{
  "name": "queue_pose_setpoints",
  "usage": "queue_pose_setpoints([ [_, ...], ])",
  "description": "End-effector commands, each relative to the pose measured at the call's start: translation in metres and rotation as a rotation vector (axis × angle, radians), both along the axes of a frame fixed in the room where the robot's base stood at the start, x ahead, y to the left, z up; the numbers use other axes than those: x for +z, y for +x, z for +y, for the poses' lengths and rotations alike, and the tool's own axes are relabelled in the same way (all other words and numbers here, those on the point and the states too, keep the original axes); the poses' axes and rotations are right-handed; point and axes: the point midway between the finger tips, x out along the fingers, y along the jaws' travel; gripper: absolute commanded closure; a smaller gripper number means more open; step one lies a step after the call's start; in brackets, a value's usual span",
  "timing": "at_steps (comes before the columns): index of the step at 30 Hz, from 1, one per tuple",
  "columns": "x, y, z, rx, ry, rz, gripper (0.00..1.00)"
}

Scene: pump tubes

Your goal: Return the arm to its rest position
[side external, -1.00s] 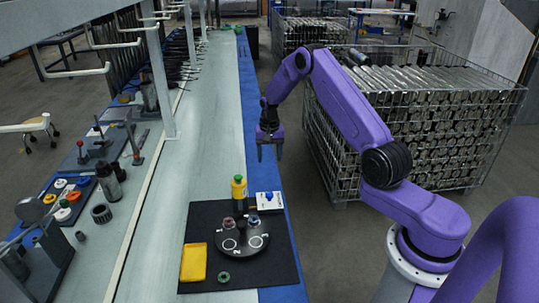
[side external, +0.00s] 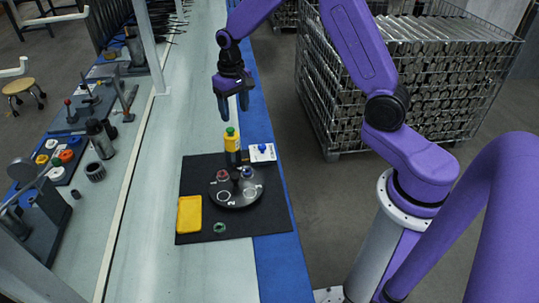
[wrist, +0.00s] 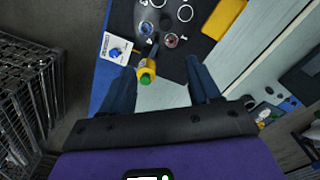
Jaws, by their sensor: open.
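My gripper (side external: 233,108) is open and empty. It hangs fingers-down above the bench, just behind the yellow bottle with a green cap (side external: 232,142) in the side view. In the wrist view my gripper (wrist: 160,72) has its fingers wide apart, and the bottle (wrist: 146,72) shows between them, farther down. A dark round holder (side external: 236,198) stands on the black mat (side external: 195,172). It carries a red-topped piece (side external: 222,175) and a blue-topped piece (side external: 247,172), with white circles marked on its top.
A white box with a blue button (side external: 262,153) stands right of the bottle. A yellow tray (side external: 189,214) and a green ring (side external: 220,228) lie on the mat. A wire crate of metal tubes (side external: 430,75) stands right of the bench. The pale bench strip left of the mat is clear.

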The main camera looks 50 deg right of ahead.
Motion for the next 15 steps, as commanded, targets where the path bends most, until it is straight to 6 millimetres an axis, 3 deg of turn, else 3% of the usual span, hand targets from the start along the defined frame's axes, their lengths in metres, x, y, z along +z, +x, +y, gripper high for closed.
queue_pose_setpoints([
  [6, 0.033, -0.056, 0.049, 0.246, 0.0, -0.007, 0.38],
  [15, 0.065, -0.15, 0.087, 0.578, 0.002, -0.013, 0.38],
])
